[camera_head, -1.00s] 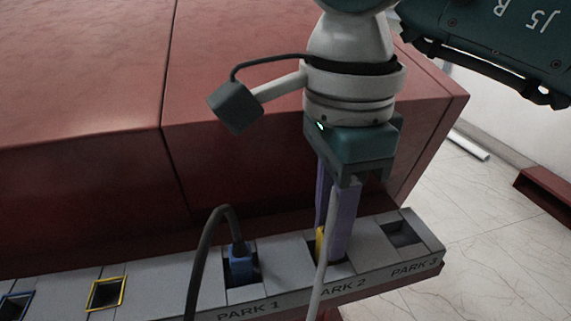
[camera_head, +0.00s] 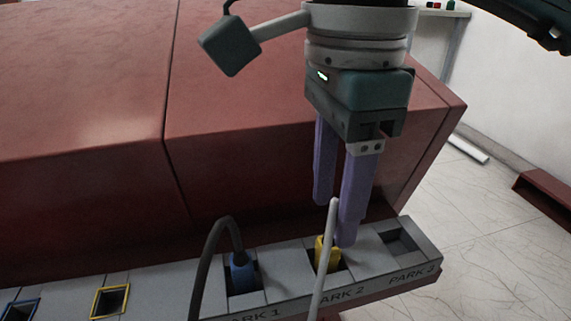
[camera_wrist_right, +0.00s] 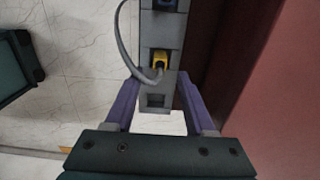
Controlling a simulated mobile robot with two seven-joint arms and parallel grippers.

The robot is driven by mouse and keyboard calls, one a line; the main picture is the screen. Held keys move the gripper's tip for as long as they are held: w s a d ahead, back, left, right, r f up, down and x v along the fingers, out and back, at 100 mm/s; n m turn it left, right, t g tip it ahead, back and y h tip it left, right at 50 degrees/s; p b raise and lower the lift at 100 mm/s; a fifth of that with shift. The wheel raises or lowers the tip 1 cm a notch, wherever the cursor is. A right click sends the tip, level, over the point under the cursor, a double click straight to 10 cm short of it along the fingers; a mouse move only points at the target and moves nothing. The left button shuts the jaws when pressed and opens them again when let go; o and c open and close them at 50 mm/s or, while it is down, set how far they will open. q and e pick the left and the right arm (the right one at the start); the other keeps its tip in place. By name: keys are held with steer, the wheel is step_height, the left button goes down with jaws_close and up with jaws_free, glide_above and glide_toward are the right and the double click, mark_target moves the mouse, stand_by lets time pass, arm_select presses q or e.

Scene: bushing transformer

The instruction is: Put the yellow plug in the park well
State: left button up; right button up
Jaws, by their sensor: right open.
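The yellow plug (camera_head: 329,256) sits in the PARK 2 well of the grey strip (camera_head: 288,270), with a pale cable rising from it. It also shows in the wrist view (camera_wrist_right: 161,62), where its cable loops to the left. My right gripper (camera_head: 334,218) is open and empty above the plug. Its purple fingers stand clear of the plug's top, and the cable passes in front of one fingertip. In the wrist view the fingers (camera_wrist_right: 157,95) are spread wide, on either side of the strip's end. My left gripper is in no view.
A blue plug (camera_head: 242,273) with a dark cable sits in PARK 1. The PARK 3 well (camera_head: 401,243) is empty. A yellow-framed socket (camera_head: 109,300) and a blue-framed socket (camera_head: 20,310) lie to the left, both empty. A large red housing (camera_head: 250,140) stands behind the strip.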

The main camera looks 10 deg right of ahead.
mark_target(328, 242)
step_height(328, 242, up, 7)
steer(key=shift+r+p, duration=0.2)
steer(key=shift+p, duration=0.25)
